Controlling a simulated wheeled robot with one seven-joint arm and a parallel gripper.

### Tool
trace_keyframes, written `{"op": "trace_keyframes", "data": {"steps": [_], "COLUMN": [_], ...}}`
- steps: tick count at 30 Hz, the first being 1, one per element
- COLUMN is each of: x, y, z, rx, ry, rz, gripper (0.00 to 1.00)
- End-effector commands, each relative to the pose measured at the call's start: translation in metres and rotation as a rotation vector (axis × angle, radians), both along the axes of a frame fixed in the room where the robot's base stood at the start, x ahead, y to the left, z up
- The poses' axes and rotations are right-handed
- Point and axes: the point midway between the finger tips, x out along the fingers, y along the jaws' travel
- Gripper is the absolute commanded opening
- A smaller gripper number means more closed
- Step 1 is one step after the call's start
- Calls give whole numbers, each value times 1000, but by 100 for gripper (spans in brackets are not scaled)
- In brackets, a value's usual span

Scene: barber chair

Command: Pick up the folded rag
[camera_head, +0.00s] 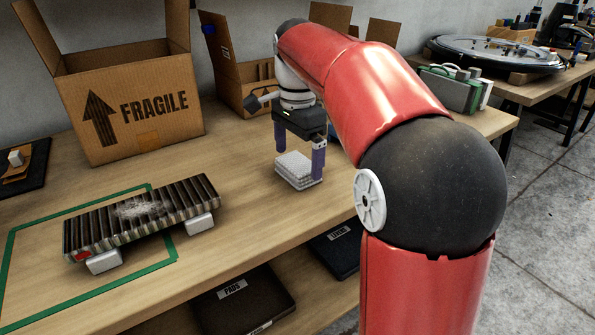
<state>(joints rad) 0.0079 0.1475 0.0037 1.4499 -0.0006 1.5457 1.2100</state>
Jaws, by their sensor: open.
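The folded rag (293,172) is a small, pale, layered block with a bumpy texture, lying on the wooden workbench near its front edge. My gripper (299,165) points down over it from above. Its two purple fingers stand apart, one at the rag's back left and one at its right side, so the rag appears to lie between them. The gripper is open. I cannot tell whether the fingers touch the rag. My red arm covers the bench to the right of it.
A cardboard box marked FRAGILE (138,105) and a smaller open box (228,88) stand behind. A ribbed dark block (145,212) on pale feet lies at left, partly within a green-taped outline (85,300). Dark cases lie on the shelf below.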

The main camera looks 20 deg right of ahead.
Motion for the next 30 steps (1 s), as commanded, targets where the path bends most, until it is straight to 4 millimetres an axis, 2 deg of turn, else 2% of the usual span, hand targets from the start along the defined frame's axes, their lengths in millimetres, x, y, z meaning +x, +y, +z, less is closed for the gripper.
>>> {"op": "trace_keyframes", "data": {"steps": [1,5,13,23,30], "x": [-1,-1,0,0,0], "y": [-1,0,0,0,0], "z": [-10,-23,-25,-25,-24], "rx": [0,0,0,0,0], "ry": [1,0,-2,-2,-2], "rz": [0,1,1,2,2], "gripper": [100,100,100,60,59]}}
